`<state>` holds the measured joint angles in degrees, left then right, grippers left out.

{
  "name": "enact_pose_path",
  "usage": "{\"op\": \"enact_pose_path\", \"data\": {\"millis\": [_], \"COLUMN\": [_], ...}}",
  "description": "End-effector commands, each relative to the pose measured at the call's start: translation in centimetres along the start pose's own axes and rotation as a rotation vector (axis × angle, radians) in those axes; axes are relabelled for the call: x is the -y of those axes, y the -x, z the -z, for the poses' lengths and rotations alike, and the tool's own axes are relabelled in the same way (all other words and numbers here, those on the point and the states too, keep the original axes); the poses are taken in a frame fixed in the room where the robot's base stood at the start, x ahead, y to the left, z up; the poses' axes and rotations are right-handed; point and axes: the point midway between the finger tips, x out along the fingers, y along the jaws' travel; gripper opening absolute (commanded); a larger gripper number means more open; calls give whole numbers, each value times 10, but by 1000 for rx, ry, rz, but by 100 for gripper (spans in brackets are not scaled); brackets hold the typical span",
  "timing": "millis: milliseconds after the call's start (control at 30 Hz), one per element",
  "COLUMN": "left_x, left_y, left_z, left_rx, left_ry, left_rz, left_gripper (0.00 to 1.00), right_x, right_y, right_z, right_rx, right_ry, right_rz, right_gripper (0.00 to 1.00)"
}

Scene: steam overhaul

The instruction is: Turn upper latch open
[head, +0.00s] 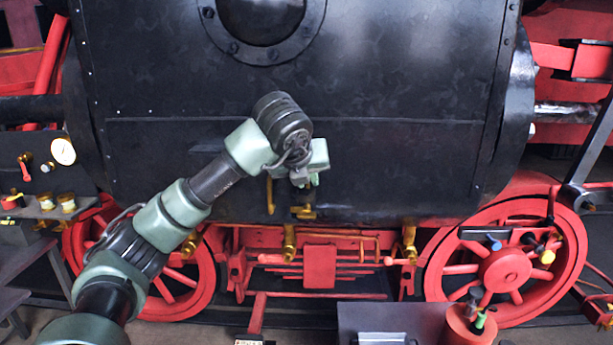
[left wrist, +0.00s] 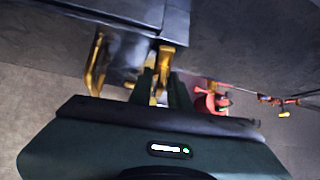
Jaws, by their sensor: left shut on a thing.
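My left arm reaches up from the lower left to the lower middle of the black door panel (head: 400,165). My left gripper (head: 305,182) is at the latch area near the panel's lower edge. In the left wrist view its two dark green fingers (left wrist: 163,88) are shut on a brass latch piece (left wrist: 166,58). In the head view, the gripper and wrist hide most of that piece. A curved brass handle (head: 270,195) stands just left of the gripper, and also shows in the left wrist view (left wrist: 95,66). Whether the latch has turned cannot be told.
Brass fittings (head: 289,243) and red framework (head: 320,267) lie below the panel, between two red wheels (head: 505,268). A pressure gauge (head: 63,151) is at the left. A red canister (head: 470,328) with tools stands at the lower right. The panel right of my gripper is clear.

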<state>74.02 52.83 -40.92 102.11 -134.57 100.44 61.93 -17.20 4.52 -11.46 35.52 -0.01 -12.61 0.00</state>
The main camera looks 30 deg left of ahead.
Motion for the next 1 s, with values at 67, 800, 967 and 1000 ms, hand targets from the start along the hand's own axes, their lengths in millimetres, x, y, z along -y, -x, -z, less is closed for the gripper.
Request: {"op": "enact_pose_path", "data": {"millis": [67, 800, 967, 1000], "left_x": [1, 0, 0, 0], "left_y": [-1, -1, -1, -1], "left_z": [1, 2, 2, 2], "left_rx": [-3, -6, -6, -6], "left_ry": [-38, -142, -141, -141], "left_rz": [-36, -142, -142, -142], "left_gripper": [0, 0, 24, 29], "right_x": [0, 0, 0, 0], "right_y": [0, 0, 0, 0], "right_z": [0, 0, 0, 0], "right_rx": [0, 0, 0, 0], "right_ry": [0, 0, 0, 0], "right_rz": [0, 0, 0, -1], "right_gripper": [36, 36, 36, 36]}}
